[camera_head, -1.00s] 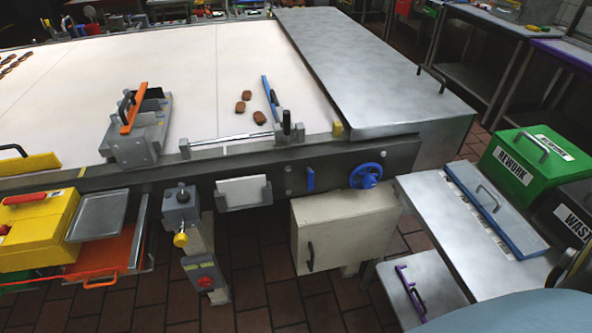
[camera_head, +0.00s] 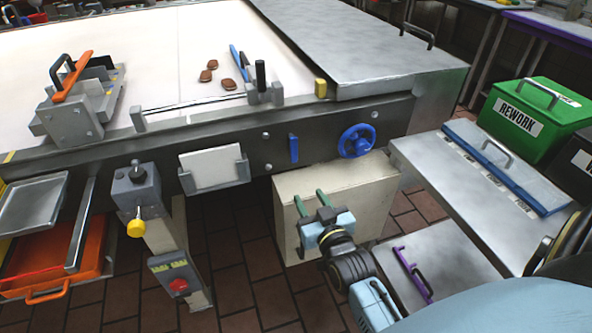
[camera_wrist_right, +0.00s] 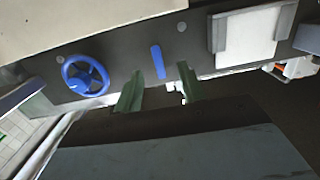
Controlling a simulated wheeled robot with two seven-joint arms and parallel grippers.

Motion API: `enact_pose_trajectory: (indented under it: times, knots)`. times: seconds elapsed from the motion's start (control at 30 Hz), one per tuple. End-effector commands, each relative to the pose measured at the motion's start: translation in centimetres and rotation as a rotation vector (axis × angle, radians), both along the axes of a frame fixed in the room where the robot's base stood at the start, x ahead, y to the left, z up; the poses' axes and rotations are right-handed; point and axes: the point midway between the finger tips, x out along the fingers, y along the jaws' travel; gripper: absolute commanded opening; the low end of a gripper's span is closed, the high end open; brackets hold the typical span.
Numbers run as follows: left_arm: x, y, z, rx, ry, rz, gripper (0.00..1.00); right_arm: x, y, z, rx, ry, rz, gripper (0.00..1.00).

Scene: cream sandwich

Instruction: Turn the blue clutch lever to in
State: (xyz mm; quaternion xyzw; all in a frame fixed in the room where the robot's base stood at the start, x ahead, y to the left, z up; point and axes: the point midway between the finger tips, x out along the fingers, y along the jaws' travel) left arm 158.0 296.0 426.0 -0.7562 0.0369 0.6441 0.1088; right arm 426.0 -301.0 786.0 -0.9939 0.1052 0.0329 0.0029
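The blue clutch lever (camera_head: 293,148) is a short bar standing about upright on the dark side rail of the conveyor, left of the blue handwheel (camera_head: 359,140). In the right wrist view the lever (camera_wrist_right: 157,62) shows beyond the fingers, between the handwheel (camera_wrist_right: 85,76) and a pale card holder. My right gripper (camera_head: 309,199) is below the lever in the head view, apart from it. Its two green fingers are spread with nothing between them, and they also show in the right wrist view (camera_wrist_right: 160,88). My left gripper is not in view.
A beige cabinet (camera_head: 342,186) stands under the rail, behind my right gripper. A control box with a yellow knob (camera_head: 136,227) hangs to the left. A steel side table (camera_head: 470,190) and a green rework bin (camera_head: 530,118) stand at the right.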

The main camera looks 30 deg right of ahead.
Motion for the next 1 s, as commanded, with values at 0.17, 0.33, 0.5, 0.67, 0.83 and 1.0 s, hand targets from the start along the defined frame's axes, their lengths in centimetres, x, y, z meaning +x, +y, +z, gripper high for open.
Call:
enact_pose_trajectory:
  times: [0.17, 0.33, 0.5, 0.67, 0.83, 1.0]
  knots:
    - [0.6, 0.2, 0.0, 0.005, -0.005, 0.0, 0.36, 0.2, -1.0, 2.3, -0.014, -0.067, -0.026, 0.4]
    - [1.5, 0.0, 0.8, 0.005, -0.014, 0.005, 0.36, 2.3, -1.5, 2.5, -0.016, -0.069, -0.026, 0.4]
    - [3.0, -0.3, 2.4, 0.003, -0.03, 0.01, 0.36, 5.7, -2.3, 2.4, -0.015, -0.07, -0.026, 0.4]
    - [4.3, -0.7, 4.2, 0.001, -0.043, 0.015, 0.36, 8.8, -3.1, 2.3, -0.014, -0.069, -0.025, 0.4]
    - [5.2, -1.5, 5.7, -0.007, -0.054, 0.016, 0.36, 11.3, -3.7, 2.3, -0.014, -0.067, -0.025, 0.4]
    - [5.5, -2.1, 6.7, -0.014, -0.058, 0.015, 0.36, 12.6, -4.0, 2.4, -0.013, -0.065, -0.025, 0.4]
